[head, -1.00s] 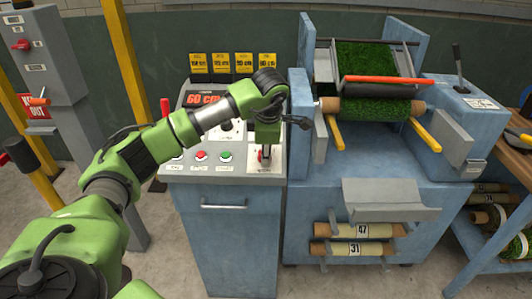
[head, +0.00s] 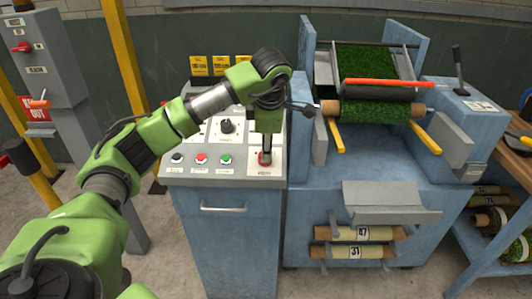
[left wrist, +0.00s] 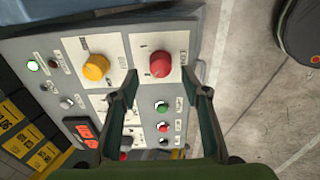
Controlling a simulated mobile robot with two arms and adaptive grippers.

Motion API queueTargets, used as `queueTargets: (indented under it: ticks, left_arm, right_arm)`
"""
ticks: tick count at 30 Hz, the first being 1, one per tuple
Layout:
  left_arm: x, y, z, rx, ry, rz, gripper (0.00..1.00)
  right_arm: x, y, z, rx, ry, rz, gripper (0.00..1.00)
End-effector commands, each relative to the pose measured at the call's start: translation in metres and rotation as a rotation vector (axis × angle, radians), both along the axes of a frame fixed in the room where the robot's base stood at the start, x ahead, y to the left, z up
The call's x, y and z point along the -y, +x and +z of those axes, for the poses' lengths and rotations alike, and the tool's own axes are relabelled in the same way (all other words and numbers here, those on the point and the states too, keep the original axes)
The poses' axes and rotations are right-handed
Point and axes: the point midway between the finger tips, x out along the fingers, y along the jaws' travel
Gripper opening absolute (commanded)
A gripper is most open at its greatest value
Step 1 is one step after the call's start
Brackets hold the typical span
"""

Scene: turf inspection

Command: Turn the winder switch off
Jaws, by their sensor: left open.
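The control panel (head: 182,171) is the sloped top of a blue cabinet. A red knob on a white plate, which I take as the winder switch (head: 264,159), is at its lower right corner; its label is too small to read. My left gripper (head: 267,148) points down just above the knob and partly covers it. In the left wrist view the red knob (left wrist: 160,64) shows whole, just beyond the gap between the spread, empty fingers (left wrist: 159,88). I cannot tell the knob's set position. My right gripper is not in view.
A yellow knob (left wrist: 96,67) sits beside the red one. Black, red and green buttons (head: 201,159) lie left of it; a black dial (head: 227,126) is higher up. The turf machine (head: 350,197) stands close on the right, with a grass roll (head: 375,108).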

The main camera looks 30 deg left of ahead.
Motion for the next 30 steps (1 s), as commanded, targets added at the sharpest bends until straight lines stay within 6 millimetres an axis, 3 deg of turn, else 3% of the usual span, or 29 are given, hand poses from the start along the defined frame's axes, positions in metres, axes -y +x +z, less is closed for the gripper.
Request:
queueTargets:
  ticks: [3,10,30]
  left_arm:
    - [0.006,-0.006,0.026,0.006,-0.001,-0.001,0.42]
    - [0.013,-0.015,0.055,0.001,0.000,0.000,0.42]
    - [0.016,-0.017,0.059,-0.003,-0.008,-0.001,0.42]
  right_arm:
    - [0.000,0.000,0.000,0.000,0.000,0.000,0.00]
    - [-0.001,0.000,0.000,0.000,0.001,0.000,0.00]
    - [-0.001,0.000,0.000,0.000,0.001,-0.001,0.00]
